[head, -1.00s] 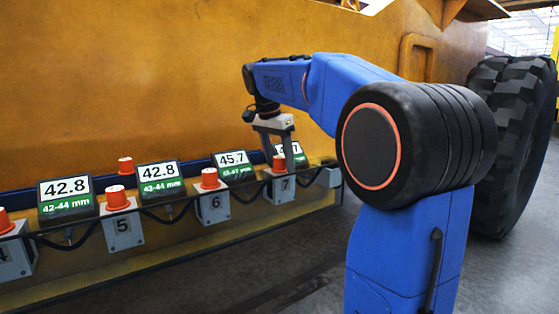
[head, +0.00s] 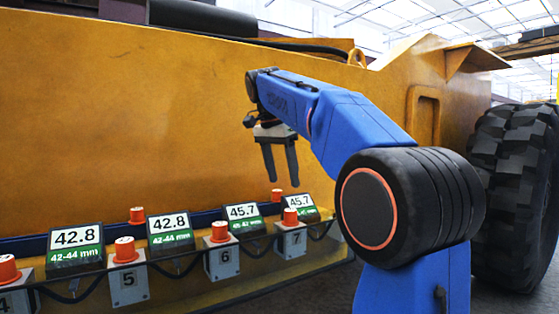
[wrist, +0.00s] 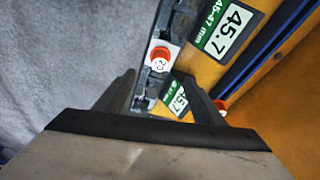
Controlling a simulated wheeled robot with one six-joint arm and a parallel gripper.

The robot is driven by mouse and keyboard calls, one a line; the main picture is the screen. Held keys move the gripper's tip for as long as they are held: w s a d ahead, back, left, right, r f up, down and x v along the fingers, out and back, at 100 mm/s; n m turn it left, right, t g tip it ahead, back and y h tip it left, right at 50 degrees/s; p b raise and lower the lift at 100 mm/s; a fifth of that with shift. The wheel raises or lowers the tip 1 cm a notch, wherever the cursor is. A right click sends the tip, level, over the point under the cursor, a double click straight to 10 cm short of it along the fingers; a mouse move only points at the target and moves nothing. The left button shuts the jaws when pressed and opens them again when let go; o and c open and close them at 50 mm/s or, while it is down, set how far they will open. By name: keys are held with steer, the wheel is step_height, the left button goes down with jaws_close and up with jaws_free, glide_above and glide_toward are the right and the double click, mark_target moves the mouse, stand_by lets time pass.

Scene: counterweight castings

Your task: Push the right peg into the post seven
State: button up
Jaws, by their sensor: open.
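Post seven (head: 291,243) is a grey block with a "7" on its front, near the right end of the row. An orange peg (head: 290,218) with a pale top stands upright in it; how deep it sits I cannot tell. The peg also shows in the wrist view (wrist: 160,60), beyond my fingertips. My gripper (head: 281,184) is open and empty, pointing down, above and slightly left of that peg and clear of it. A loose-looking orange peg (head: 277,195) stands behind, on the blue rail; it shows in the wrist view (wrist: 220,105) by the right finger.
Post six (head: 222,262) and post five (head: 127,284) hold orange pegs; another peg (head: 137,215) stands behind on the rail. Displays read 45.7 beside post seven (head: 300,205) and (head: 242,212), and 42.8 further left (head: 170,224). Black cables loop between the posts. The yellow casting (head: 150,110) rises behind.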

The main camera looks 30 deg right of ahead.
steer(key=shift+v, duration=2.35)
steer(key=s+a+f+n+t+y, duration=0.1)
steer(key=s+a+f+n, duration=0.2)
steer(key=s+f, duration=0.6)
steer(key=s+a+f+n+t+y, duration=0.1)
steer(key=s+a+f+n, duration=0.3)
steer(key=f, duration=1.4)
steer(key=s+a+f+n+t+y, duration=0.1)
steer(key=s+a+f+n, duration=0.3)
steer(key=s+f+n, duration=0.4)
steer(key=s+f+t, duration=0.1)
steer(key=s+f, duration=0.5)
steer(key=s, duration=0.2)
steer(key=shift+a+f, duration=0.1)
steer(key=shift+a, duration=0.05)
